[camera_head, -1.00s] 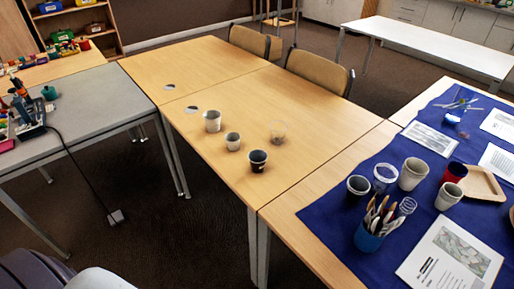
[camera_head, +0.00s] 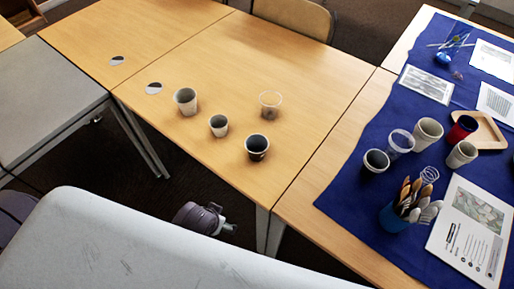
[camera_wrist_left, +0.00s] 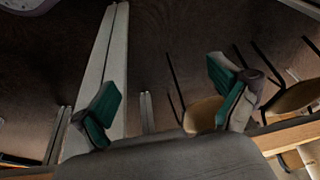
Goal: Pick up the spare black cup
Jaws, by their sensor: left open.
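Another dark cup (camera_head: 375,163) stands on the blue cloth to the right; which one is the spare cannot be told. My left gripper (camera_wrist_left: 165,76) shows in the left wrist view with its teal-padded fingers wide apart and nothing between them. No cup shows in that view. My right gripper is not in view.
A white cup (camera_head: 185,102), a smaller white cup (camera_head: 219,125) and a clear cup (camera_head: 270,105) stand near the black cup. The table's far middle is clear.

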